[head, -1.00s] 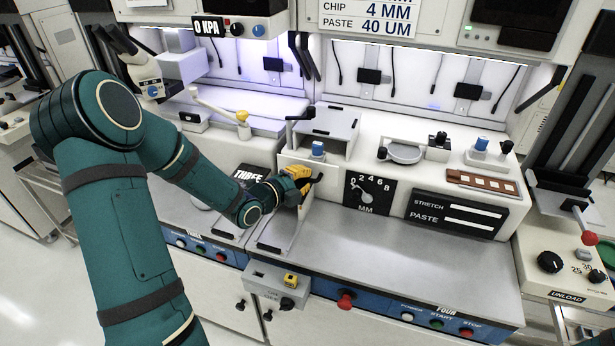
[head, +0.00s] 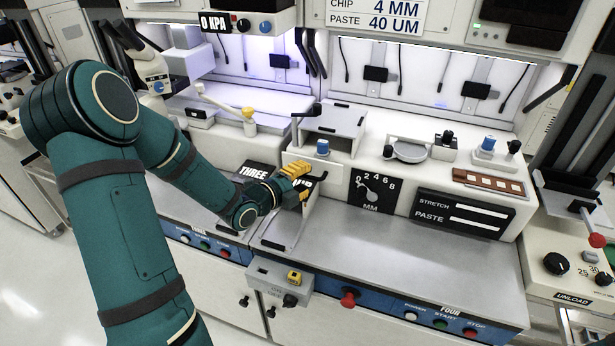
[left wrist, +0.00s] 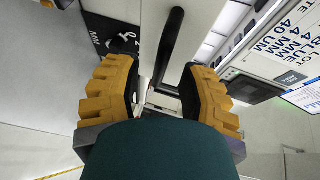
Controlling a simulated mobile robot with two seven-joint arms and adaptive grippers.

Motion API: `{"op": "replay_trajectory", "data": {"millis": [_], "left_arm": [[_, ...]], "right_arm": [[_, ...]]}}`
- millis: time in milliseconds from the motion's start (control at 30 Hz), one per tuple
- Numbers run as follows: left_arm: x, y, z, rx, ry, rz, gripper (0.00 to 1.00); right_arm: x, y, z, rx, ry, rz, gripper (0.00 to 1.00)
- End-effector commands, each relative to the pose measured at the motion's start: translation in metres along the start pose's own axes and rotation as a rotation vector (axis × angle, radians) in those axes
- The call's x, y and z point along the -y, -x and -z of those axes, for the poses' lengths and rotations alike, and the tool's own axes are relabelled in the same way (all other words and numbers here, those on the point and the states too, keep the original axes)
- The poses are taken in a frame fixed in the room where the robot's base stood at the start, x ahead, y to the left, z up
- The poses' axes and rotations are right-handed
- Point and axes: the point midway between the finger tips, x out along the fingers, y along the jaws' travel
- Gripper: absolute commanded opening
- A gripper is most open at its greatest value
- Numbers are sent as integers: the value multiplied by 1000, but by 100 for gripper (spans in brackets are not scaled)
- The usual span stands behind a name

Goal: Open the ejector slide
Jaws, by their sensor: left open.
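My left gripper (head: 301,181) has yellow and black fingers and is at the front of the white machine, left of the MM dial (head: 373,190). It is open. A black bar handle (head: 319,178) sticks out at its fingertips, and I take it to be the ejector slide's handle. In the left wrist view the handle (left wrist: 171,45) is a bent black bar reaching between the two open fingers (left wrist: 162,82), with gaps beside it. The label behind the gripper is mostly covered. I cannot tell how far the slide is out. My right gripper is not in view.
A grey steel worktop (head: 400,255) lies clear to the right. Below its front edge are a grey switch box (head: 278,278) and a red knob (head: 348,299). A blue-capped knob (head: 322,147) stands above the gripper. The THREE station (head: 255,172) is to the left.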

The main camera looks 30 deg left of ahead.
Motion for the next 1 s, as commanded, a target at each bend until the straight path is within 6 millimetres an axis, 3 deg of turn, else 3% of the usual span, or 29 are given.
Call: {"op": "replay_trajectory", "data": {"millis": [300, 500, 1000], "left_arm": [[0, 66, 0, 4, -1, -1, 41], [0, 91, 0, 2, -1, -1, 41], [0, 99, 1, -1, 1, -1, 41]], "right_arm": [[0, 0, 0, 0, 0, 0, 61], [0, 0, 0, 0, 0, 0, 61], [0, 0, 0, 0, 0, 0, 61]]}}
